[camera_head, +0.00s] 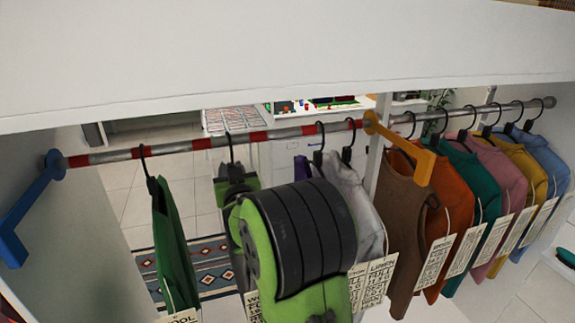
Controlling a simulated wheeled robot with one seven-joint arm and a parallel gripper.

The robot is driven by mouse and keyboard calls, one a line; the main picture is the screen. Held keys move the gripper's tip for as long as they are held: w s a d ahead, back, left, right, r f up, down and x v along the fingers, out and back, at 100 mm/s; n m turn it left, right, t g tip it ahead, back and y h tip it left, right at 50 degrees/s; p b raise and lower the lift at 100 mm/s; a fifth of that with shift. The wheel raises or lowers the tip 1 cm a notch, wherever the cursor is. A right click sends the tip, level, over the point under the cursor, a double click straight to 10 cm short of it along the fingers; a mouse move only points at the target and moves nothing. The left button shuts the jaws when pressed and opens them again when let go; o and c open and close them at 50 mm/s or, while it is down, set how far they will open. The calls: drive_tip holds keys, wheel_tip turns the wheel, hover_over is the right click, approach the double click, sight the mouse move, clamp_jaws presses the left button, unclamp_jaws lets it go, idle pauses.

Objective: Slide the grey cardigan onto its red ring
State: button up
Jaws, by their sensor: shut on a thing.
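My gripper (234,176) is shut just below a black hanger hook (230,148), with my green and black arm in front of it. The hook is at the rail, on a grey stretch between two red rings (201,143) (257,136). The garment on this hanger, taken as the grey cardigan, is almost wholly hidden by my arm. A white tag (252,306) shows under the arm. I cannot tell whether the hook bears on the rail or is just clear of it.
A green garment (172,250) hangs to the left. A purple one (302,168) and a pale grey one (356,195) hang close on the right. Beyond the orange bracket (402,147) hang a brown garment (402,205) and several others. A blue bracket (33,205) stands at the left end.

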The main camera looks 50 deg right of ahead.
drive_tip(key=w+a+b, duration=0.3)
drive_tip(key=a, duration=0.2)
drive_tip(key=shift+a+f+b, duration=0.15)
drive_tip(key=shift+b, duration=0.25)
drive_tip(key=o, duration=1)
drive_tip(key=shift+c, duration=0.2)
drive_tip(key=b+v, duration=0.4)
drive_tip(key=v, duration=1.1)
drive_tip(key=shift+s, duration=0.45)
drive_tip(key=s+a+f+n+g+y, duration=0.3)
drive_tip(key=s+a+f+g+y, duration=0.1)
drive_tip(key=s+f, duration=0.3)
drive_tip(key=s+a+f+n+g+y, duration=0.2)
drive_tip(key=s+a+f+g+y, duration=0.2)
drive_tip(key=s, duration=0.7)
wheel_tip(320, 180, down, 3)
drive_tip(key=shift+s+a+f+n+g+y+p, duration=0.1)
drive_tip(key=shift+s+a+n+g+y+p, duration=0.3)
drive_tip(key=shift+a+g, duration=0.7)
